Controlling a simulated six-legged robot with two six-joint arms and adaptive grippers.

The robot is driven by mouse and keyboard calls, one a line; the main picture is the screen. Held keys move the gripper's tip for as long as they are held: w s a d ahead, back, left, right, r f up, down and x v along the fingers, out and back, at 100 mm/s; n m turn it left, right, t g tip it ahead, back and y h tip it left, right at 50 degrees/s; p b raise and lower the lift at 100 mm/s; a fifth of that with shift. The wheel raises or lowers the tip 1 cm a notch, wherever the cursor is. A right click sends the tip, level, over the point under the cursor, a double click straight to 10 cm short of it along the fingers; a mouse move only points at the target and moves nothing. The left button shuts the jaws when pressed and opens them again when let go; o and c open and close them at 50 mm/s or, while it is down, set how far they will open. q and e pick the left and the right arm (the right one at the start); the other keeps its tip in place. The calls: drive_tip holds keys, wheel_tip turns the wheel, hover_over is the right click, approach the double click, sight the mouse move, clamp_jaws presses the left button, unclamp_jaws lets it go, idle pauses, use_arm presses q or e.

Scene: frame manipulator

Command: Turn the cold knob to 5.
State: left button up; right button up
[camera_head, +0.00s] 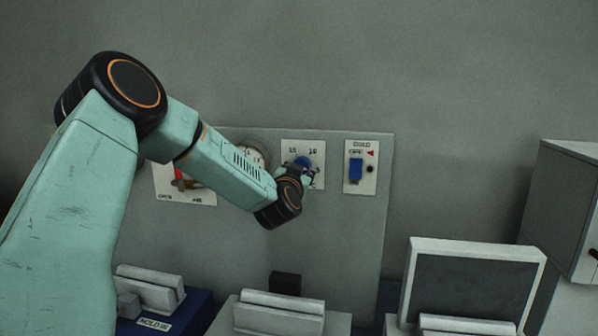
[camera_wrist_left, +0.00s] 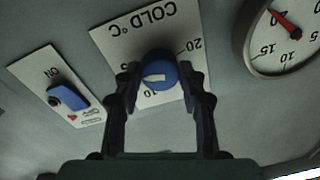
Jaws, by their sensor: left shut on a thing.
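The blue cold knob (camera_head: 303,162) sits on a white scale plate (camera_head: 317,183) on the grey panel. In the left wrist view the knob (camera_wrist_left: 160,66) shows a short white mark, and the plate (camera_wrist_left: 118,38) reads "COLD °C" upside down. Numbers 20 and 10 show around the knob; exactly which value the mark points to I cannot tell. My left gripper (camera_wrist_left: 159,82) is shut on the knob, one dark finger on each side. In the head view the gripper (camera_head: 309,173) partly hides the knob and plate. My right gripper is not in view.
A blue switch (camera_head: 356,169) on its own plate is right of the knob. A round dial gauge (camera_wrist_left: 284,36) with a red needle is on the other side. A red lever (camera_head: 179,179) shows behind my arm. Trays and a dark-faced white frame (camera_head: 475,249) stand below.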

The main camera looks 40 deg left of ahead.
use_arm(q)
drive_tip(key=shift+a+r, duration=0.1)
drive_tip(key=shift+r, duration=0.2)
drive_tip(key=o, duration=1.2)
drive_tip(key=shift+w+f, duration=0.1)
drive_tip(key=shift+f, duration=0.1)
drive_tip(key=shift+c, duration=0.2)
drive_tip(key=v, duration=1.2)
drive_tip(key=shift+f, duration=0.1)
